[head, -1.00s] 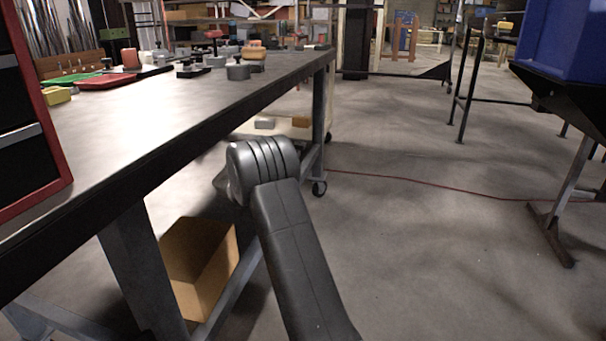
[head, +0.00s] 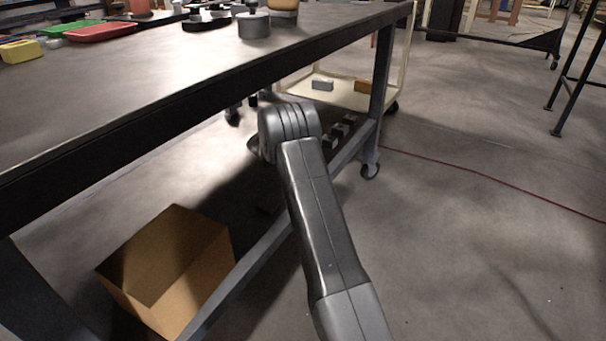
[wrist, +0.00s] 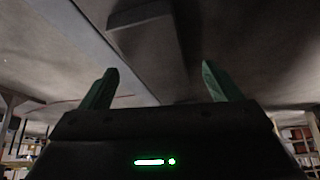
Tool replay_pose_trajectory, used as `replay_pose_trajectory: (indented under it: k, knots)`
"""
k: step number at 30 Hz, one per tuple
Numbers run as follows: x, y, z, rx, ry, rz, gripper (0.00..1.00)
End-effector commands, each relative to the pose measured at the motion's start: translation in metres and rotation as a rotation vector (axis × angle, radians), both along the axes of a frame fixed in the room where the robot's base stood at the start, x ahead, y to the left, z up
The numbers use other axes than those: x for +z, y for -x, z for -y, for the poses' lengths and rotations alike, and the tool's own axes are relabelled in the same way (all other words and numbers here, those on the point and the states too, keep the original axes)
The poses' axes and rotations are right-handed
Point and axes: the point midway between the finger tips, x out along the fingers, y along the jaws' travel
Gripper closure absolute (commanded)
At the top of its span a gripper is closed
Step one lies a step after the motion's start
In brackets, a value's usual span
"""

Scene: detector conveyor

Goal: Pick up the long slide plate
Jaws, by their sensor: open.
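I cannot pick out the long slide plate with certainty in either view. Dark flat pieces with knobs (head: 207,22) lie near the far edge of the workbench (head: 150,75) in the head view, partly cut by the frame top. My gripper (wrist: 157,78) shows in the wrist view with two green fingers apart and nothing between them. In the head view my arm stands beside the bench's right edge, below its top, and the gripper itself is hidden.
A grey cylinder (head: 254,26), a red tray (head: 101,32), a green tray (head: 70,27) and a yellow block (head: 20,50) lie on the bench. An open cardboard box (head: 175,265) is below it. A cart (head: 345,95) stands behind.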

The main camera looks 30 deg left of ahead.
Motion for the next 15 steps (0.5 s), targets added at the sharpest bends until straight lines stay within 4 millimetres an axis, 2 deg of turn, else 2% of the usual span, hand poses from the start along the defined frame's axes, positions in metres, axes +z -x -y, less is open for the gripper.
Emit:
replay_pose_trajectory:
  k: [1, 4, 15]
  knots:
    - [-0.011, -0.004, 0.002, 0.000, 0.001, -0.001, 0.15]
    - [-0.020, -0.011, 0.003, -0.001, 0.000, 0.000, 0.15]
    - [-0.021, -0.012, 0.003, -0.001, 0.000, 0.000, 0.15]
